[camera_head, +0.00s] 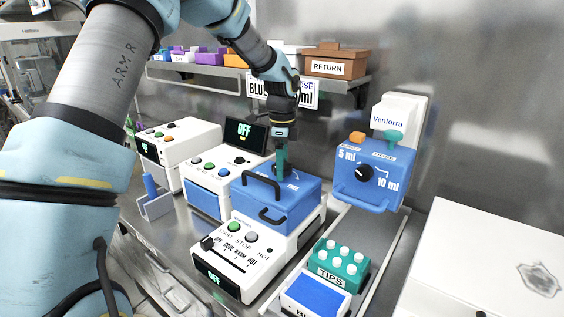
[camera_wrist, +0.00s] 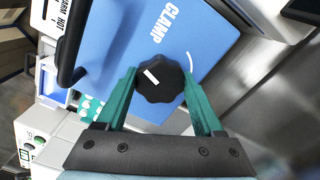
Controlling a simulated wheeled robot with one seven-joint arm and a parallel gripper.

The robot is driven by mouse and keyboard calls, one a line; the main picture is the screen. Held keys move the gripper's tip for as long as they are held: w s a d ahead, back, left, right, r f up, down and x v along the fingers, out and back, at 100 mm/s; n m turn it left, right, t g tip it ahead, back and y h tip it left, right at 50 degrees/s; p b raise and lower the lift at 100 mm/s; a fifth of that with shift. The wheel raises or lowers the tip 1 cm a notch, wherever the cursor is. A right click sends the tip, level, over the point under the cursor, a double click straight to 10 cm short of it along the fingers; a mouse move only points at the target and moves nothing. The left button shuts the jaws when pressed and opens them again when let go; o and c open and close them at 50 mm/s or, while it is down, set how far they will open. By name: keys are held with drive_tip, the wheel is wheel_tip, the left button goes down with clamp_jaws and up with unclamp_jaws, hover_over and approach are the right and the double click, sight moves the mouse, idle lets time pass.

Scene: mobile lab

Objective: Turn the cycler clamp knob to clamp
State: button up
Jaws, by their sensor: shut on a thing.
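The cycler (camera_head: 240,262) is a white machine with a blue lid (camera_head: 290,204) and black handles, standing on the bench in the middle of the head view. The black clamp knob (camera_wrist: 160,80) with a white pointer mark sits on the blue lid in the wrist view. The word CLAMP and a white arc are printed beside it, and the pointer is not at the word. My gripper (camera_wrist: 162,92) has its teal fingers on both sides of the knob, shut on it. In the head view my gripper (camera_head: 282,160) comes down from above and hides the knob.
A blue dispenser (camera_head: 372,178) marked 5 ml and 10 ml stands at the right. A teal TIPS box (camera_head: 338,268) and a blue-topped box (camera_head: 316,297) are right of the cycler. Other white machines (camera_head: 178,140) stand at the left. A shelf (camera_head: 220,82) with bins runs behind.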

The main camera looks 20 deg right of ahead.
drive_tip(key=m+p, duration=0.3)
drive_tip(key=m, duration=0.3)
drive_tip(key=shift+r, duration=0.15)
drive_tip(key=m+p, duration=0.2)
drive_tip(key=m, duration=0.4)
drive_tip(key=shift+p, duration=0.3)
drive_tip(key=shift+m, duration=0.3)
drive_tip(key=o, duration=1.4)
drive_tip(key=shift+c, duration=0.2)
wheel_tip(320, 180, up, 10)
drive_tip(key=b, duration=0.3)
drive_tip(key=shift+r, duration=0.25)
